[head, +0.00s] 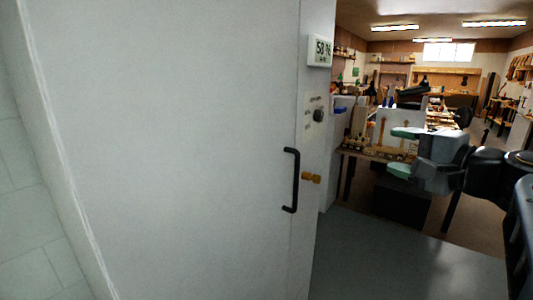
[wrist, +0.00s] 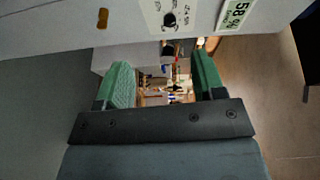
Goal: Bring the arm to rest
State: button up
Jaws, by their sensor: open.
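My gripper (head: 402,152) is at the right in the head view, held in the air to the right of a large white cabinet door (head: 190,150). Its two green-padded fingers are apart with nothing between them. In the wrist view my gripper (wrist: 158,85) also shows with spread fingers and an empty gap. My dark arm comes in from the right edge of the head view. The gripper is apart from the door and its handle.
The door has a black bar handle (head: 292,180). A display reading 58 % (head: 320,51), a dark knob (head: 319,116) and a brass-coloured latch (head: 311,178) are beside it. Behind the gripper stands a cluttered workbench (head: 378,153). Grey surface (head: 400,262) lies below, clear.

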notch_tip(320, 180, down, 17)
jog(key=s+d+n+g+h+p, duration=0.1)
jog(key=g+h+p, duration=0.2)
jog(key=g+h, duration=0.25)
jog(key=s+a+f+n+g+h+p, duration=0.3)
jog(key=s+a+f+n+g+p, duration=0.3)
jog(key=s+a+n+p, duration=0.1)
jog(key=s+a+n, duration=0.1)
jog(key=a+n, duration=0.1)
jog(key=n, duration=0.1)
jog(key=shift+s+a+n+p, duration=0.2)
jog(key=shift+n+p, duration=0.1)
jog(key=shift+p, duration=0.1)
jog(key=shift+f, duration=0.1)
